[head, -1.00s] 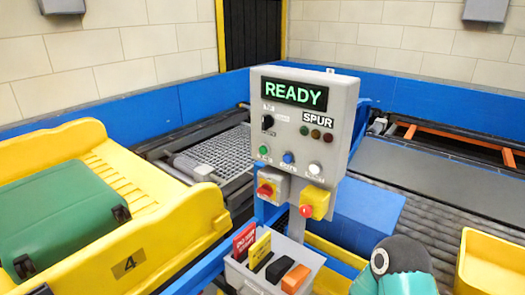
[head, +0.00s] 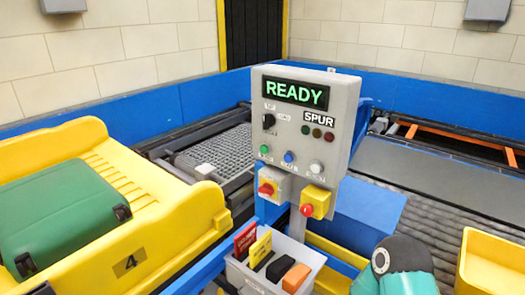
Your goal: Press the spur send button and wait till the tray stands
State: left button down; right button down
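The spur control panel (head: 340,140) is a grey box on a post, with a lit display (head: 294,93) reading READY in green. Below it is a row of a green button (head: 264,149), a blue button (head: 289,157) and a white button (head: 316,166); their small labels are too blurred to read. A yellow tray (head: 165,205) marked 4 stands at the left with a green suitcase (head: 60,220) in it. Neither gripper shows; only a teal and dark part of my arm is at the bottom right.
A red knob on a grey box (head: 270,187) and a red button on a yellow box (head: 314,203) sit under the panel. A grey bin (head: 250,282) with cards and blocks stands in front. A yellow tray (head: 490,265) is at the right, beside the roller conveyor (head: 440,205).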

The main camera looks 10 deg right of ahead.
aim_at(264, 149)
jog(key=u, duration=0.85)
jog(key=i, duration=0.15)
jog(key=z, duration=3.3)
jog(key=k, duration=1.3)
jog(key=u, duration=0.25)
jog(key=i, duration=0.7)
jog(key=u, duration=0.75)
jog(key=i, duration=0.65)
jog(key=u, duration=0.4)
